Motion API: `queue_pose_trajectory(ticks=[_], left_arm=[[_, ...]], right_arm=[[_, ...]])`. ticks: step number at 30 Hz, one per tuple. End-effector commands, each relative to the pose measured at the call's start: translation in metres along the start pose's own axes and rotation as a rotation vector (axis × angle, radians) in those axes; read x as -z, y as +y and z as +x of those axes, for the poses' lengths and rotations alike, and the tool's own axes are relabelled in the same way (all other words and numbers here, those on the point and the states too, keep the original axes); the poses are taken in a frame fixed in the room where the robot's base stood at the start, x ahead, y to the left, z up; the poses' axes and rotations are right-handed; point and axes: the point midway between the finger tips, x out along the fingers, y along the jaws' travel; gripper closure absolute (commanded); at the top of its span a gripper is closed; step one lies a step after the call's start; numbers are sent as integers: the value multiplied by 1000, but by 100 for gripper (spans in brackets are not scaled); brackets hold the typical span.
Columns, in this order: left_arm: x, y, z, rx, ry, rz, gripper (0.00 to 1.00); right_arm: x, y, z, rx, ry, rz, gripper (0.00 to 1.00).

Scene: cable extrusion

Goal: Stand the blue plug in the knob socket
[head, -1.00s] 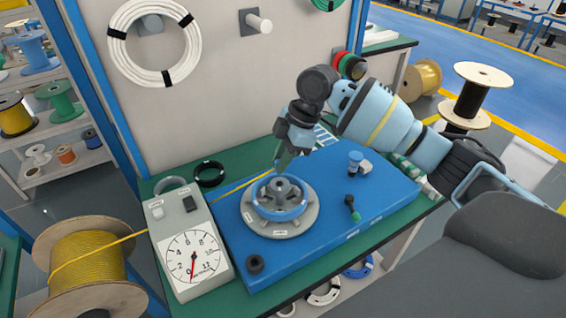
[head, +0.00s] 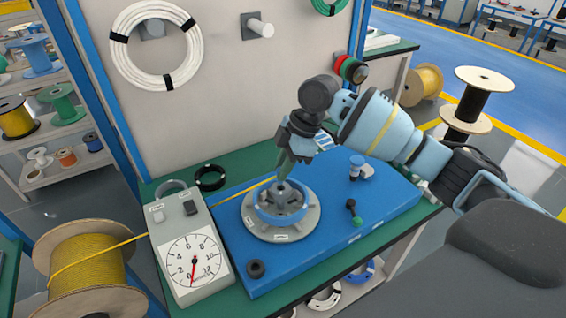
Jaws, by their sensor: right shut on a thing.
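My right gripper (head: 284,178) points down over the hub of a grey round fixture with a blue ring (head: 284,214) on the blue board. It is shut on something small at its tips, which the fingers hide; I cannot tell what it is. The tips are close above or at the hub, and contact is unclear. A black ring-shaped socket (head: 256,269) sits at the board's front left corner. I cannot tell which opening is the knob socket. My left gripper is out of view.
A dial gauge box (head: 193,252) stands left of the board (head: 330,245). A green-and-black lever (head: 352,211) sticks up right of the fixture. The board's front right is clear.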

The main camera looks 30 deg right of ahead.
Motion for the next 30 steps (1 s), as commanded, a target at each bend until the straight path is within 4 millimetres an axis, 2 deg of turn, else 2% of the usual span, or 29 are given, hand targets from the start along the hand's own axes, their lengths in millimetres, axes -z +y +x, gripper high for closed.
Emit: queue_pose_trajectory(ticks=[21, 30], left_arm=[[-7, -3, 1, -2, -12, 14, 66], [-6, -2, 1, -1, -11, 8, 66]], right_arm=[[-10, 0, 23, 1, 0, 0, 94], [-10, 0, 25, 0, 0, 0, 94]])
